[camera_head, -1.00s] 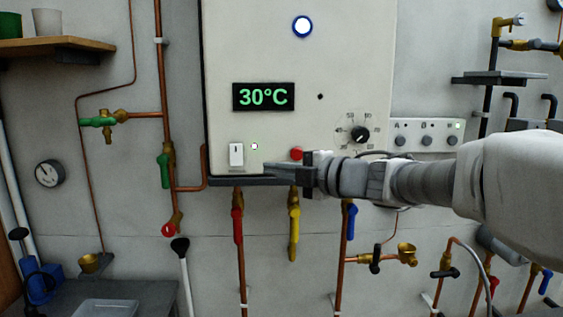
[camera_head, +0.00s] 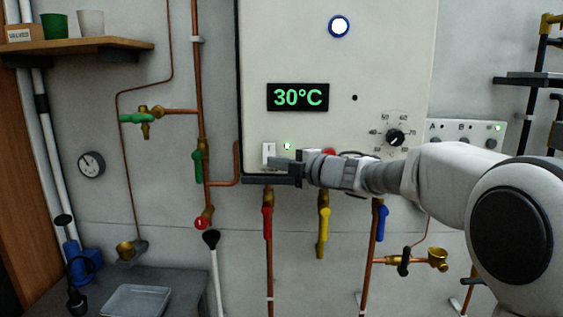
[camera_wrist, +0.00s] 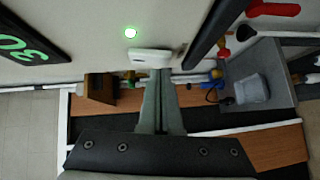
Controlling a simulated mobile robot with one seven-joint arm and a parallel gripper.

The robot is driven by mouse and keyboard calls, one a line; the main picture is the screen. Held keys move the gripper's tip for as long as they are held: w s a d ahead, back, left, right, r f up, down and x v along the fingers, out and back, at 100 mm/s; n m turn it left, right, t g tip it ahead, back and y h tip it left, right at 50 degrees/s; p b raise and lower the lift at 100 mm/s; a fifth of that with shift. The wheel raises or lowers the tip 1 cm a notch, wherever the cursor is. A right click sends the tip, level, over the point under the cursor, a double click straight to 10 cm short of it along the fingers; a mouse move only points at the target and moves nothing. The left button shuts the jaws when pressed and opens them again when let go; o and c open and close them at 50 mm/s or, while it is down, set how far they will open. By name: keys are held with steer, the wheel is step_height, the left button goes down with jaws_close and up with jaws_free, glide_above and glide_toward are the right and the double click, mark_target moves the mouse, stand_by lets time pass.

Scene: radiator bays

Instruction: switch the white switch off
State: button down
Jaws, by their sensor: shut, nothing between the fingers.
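The white switch (camera_head: 268,149) is a small upright rocker at the lower left of the pale boiler panel (camera_head: 380,50).
A dark ledge (camera_head: 262,181) runs under the panel. Red (camera_head: 267,220), yellow (camera_head: 323,230) and blue (camera_head: 382,222) valve handles hang below it. A black dial (camera_head: 395,137) and a red button (camera_head: 329,152) sit to the right, and the display (camera_head: 298,97) reads 30°C.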

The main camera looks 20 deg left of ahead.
steer(key=shift+w+a+f, duration=0.1)
steer(key=shift+w, duration=0.25)
steer(key=shift+f, duration=0.1)
steer(key=shift+w+n+y+b, duration=0.25)
steer(key=shift+n+y+b, duration=0.05)
steer(key=shift+b, duration=0.9)
steer(key=shift+a+f, duration=0.1)
